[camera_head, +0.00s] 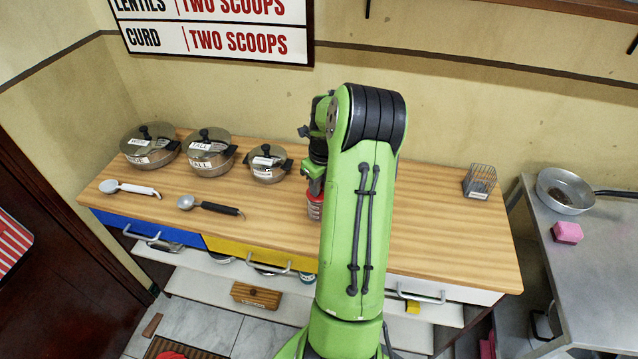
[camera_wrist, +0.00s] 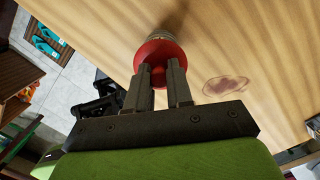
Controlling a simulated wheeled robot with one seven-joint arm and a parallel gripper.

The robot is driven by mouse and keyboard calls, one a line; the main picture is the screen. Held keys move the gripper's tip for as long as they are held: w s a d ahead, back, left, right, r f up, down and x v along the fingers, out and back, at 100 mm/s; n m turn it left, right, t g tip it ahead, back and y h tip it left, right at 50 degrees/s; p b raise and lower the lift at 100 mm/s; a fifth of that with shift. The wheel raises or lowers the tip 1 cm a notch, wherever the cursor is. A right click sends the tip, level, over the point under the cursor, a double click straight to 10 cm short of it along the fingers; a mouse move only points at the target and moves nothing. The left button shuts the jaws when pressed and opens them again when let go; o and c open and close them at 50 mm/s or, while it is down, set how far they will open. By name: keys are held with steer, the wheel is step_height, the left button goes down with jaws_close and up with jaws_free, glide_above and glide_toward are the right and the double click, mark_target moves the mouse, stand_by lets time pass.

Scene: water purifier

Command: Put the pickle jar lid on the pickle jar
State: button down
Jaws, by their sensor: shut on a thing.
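The red pickle jar lid (camera_wrist: 160,53) is between the fingertips of my gripper (camera_wrist: 160,72) in the wrist view, and the gripper is shut on it. A greyish, glassy body that looks like the pickle jar (camera_wrist: 158,31) shows just beyond the lid, over the wooden counter. In the head view a red, labelled thing (camera_head: 315,206) shows directly below my gripper (camera_head: 315,187), partly hidden by my green arm. I cannot tell whether the lid rests on the jar or is held just apart from it.
Steel pots (camera_head: 208,148) and two ladles (camera_head: 210,207) stand on the left of the wooden counter (camera_head: 440,230). A wire holder (camera_head: 479,181) is at its right end. A round reddish-brown patch (camera_wrist: 226,87) lies beside the lid. The counter right of my arm is mostly clear.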

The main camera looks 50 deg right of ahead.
mark_target(322, 195)
steer(key=shift+f, duration=0.3)
steer(key=c, duration=1.3)
jaws_free()
steer(key=shift+r, duration=0.15)
step_height(322, 195, up, 11)
steer(key=s+p, duration=0.1)
steer(key=p, duration=0.7)
steer(key=shift+s+a, duration=0.15)
steer(key=shift+s, duration=0.05)
